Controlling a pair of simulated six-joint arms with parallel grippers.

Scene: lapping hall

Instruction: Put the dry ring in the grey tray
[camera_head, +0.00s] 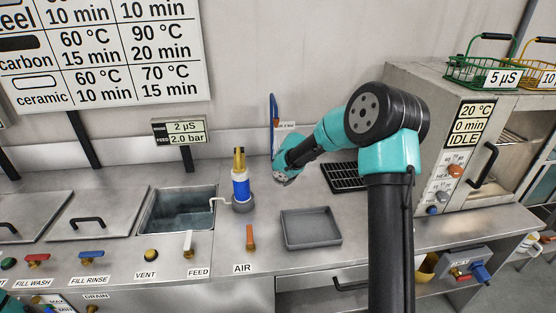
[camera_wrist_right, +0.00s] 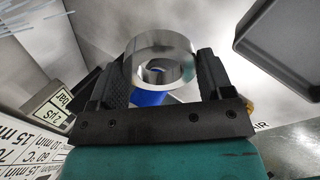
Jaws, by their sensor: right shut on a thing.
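A shiny metal ring (camera_wrist_right: 160,50) is between the two black fingers of my right gripper (camera_wrist_right: 162,78) in the right wrist view, and the gripper is shut on it. In the head view my right wrist hangs over the bench, behind and left of the grey tray; the fingers and the ring cannot be made out there. The grey tray (camera_head: 311,229) sits on the steel bench, looks empty, and is apart from the gripper. Its edge also shows at upper right in the right wrist view (camera_wrist_right: 268,52). My left gripper is not in view. Whether the ring is wet or dry cannot be told.
An orange AIR lever (camera_head: 250,237) is left of the tray. A black rack (camera_head: 345,177) and an oven (camera_head: 462,150) stand to the right.

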